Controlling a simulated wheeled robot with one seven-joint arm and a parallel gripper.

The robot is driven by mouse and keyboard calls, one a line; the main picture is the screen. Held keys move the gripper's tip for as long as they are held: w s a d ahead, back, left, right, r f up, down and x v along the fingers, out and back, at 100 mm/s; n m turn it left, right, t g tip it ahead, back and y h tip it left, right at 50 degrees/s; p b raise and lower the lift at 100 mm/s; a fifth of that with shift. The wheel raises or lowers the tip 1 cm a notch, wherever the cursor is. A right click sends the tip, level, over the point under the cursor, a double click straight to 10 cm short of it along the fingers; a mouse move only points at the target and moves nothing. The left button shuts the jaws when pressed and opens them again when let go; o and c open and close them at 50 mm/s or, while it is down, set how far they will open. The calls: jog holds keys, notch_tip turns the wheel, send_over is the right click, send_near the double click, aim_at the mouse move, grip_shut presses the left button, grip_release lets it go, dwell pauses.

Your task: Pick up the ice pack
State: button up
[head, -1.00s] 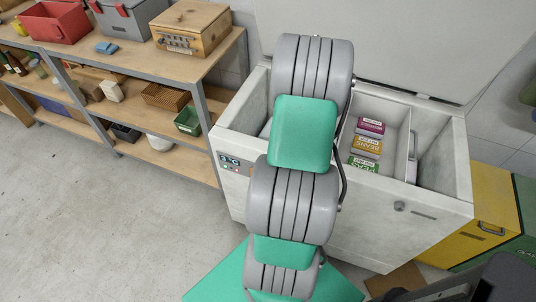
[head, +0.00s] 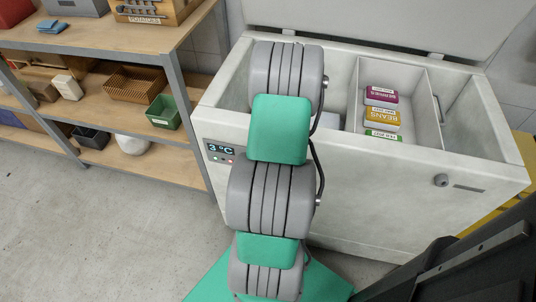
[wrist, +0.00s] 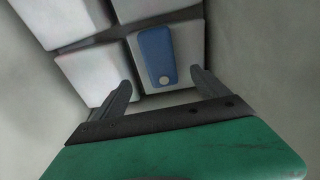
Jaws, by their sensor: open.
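The ice pack (wrist: 155,54) shows in the wrist view as a flat blue slab with a pale round cap at its near end. It lies on one of several white boxes (wrist: 85,71) inside the freezer (head: 350,200). My gripper (wrist: 161,80) is open, with one dark finger on each side of the pack's near end. The pack is not gripped; I cannot tell the height gap between it and the fingers. In the head view my arm hides both the gripper and the ice pack.
The freezer's lid stands open behind. Its right part holds labelled food packs, purple (head: 381,96), orange (head: 382,118) and green (head: 383,135), beside a divider. Pale freezer walls lie close around the gripper. A wooden shelf unit (head: 135,87) stands on the left, with free floor before it.

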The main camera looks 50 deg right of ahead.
jog(key=f, duration=0.3)
jog(key=f+b, duration=0.1)
jog(key=f, duration=0.2)
jog(key=f+b, duration=0.1)
jog(key=f, duration=0.2)
jog(key=shift+w+a+f, duration=0.2)
jog(key=shift+w+f, duration=0.1)
jog(key=shift+w, duration=0.1)
jog(key=shift+c, duration=0.6)
jog(key=c, duration=1.7)
